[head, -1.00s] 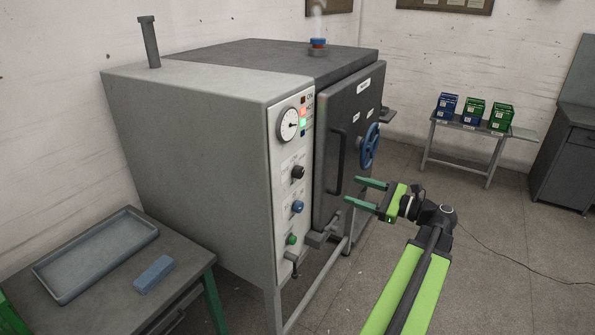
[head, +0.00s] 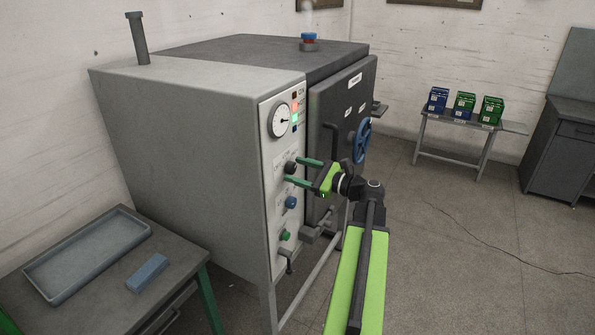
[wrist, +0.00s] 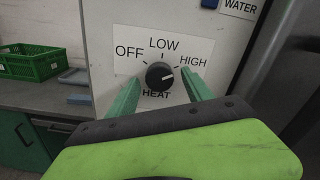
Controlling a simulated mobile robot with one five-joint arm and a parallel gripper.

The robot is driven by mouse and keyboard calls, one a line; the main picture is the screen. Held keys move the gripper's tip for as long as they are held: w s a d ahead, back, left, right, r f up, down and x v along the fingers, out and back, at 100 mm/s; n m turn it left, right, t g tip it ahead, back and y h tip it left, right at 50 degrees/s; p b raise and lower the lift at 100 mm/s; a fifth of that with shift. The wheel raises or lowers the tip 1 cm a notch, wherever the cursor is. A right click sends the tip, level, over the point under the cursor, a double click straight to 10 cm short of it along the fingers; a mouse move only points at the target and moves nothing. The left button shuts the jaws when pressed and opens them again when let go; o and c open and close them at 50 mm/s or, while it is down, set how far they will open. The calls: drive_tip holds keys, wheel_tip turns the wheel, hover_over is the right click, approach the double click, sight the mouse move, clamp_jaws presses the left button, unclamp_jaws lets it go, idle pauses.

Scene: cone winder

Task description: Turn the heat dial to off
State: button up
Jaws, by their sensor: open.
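The heat dial (head: 291,167) is a round black knob on the pale front panel of the grey machine. In the wrist view the dial (wrist: 159,75) sits on a white label reading OFF at left, LOW at top and HIGH at right, with HEAT below. Its pale pointer mark seems to face right, toward HIGH. My gripper (head: 293,171) is open, with its green fingers pointing at the panel. In the wrist view the fingers stand on either side of the dial; I cannot tell whether they touch it.
A blue knob (head: 291,202) and a green button (head: 285,235) lie below the dial, with a gauge (head: 281,121) above. A dark door (head: 340,115) with a blue handwheel (head: 362,141) is right of the panel. A side table (head: 170,245) stands at left. Floor at right is clear.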

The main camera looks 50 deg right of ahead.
drive_tip(key=shift+w, duration=0.15)
clamp_jaws()
idle(0.4)
